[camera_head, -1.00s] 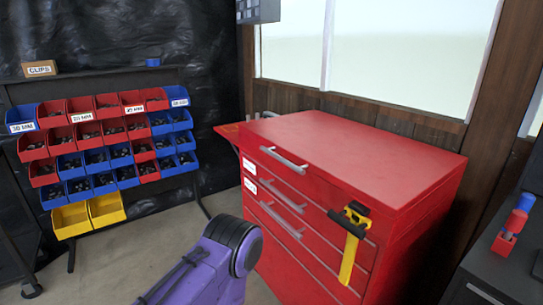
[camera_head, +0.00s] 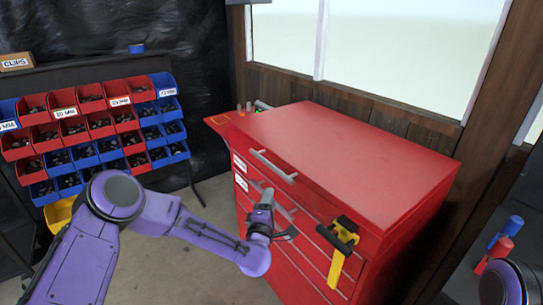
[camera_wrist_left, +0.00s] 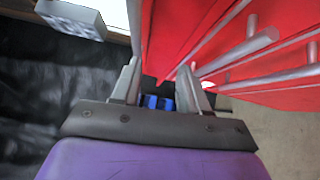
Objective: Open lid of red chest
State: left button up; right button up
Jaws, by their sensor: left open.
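The red chest (camera_head: 350,160) stands against the back wall. Its top lies flat and looks closed. A grey bar handle (camera_head: 273,166) runs along the upper front, with more bar handles on the drawers below. My left gripper (camera_head: 267,197) is open and empty in front of the chest, just below the top handle and close to a lower drawer handle. In the left wrist view my left gripper (camera_wrist_left: 160,88) shows its two fingers apart, with the red front and grey bars (camera_wrist_left: 240,50) to the right. Contact cannot be told. My right gripper is out of view.
A yellow and black tool (camera_head: 341,250) hangs on the chest front, right of my left gripper. A rack of red and blue bins (camera_head: 90,125) stands at the left. A dark bench with red and blue items (camera_head: 497,250) is at the right. Floor is clear before the chest.

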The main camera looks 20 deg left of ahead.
aim_at(272, 165)
pick_arm(q)
jog(key=shift+n+t+y, duration=0.4)
jog(key=shift+n, duration=0.2)
jog(key=w+r+p, duration=0.1)
jog(key=w, duration=0.2)
jog(key=w+a+r, duration=0.1)
jog(key=w+r, duration=0.1)
jog(key=w, duration=0.2)
jog(key=w+a+r+p, duration=0.1)
jog(key=w, duration=0.2)
jog(key=shift+w+a+r+p, duration=0.1)
jog(key=shift+w+r+p, duration=0.05)
jog(key=shift+r+p, duration=0.15)
jog(key=shift+w+a, duration=0.1)
jog(key=shift+w, duration=0.65)
grip_shut()
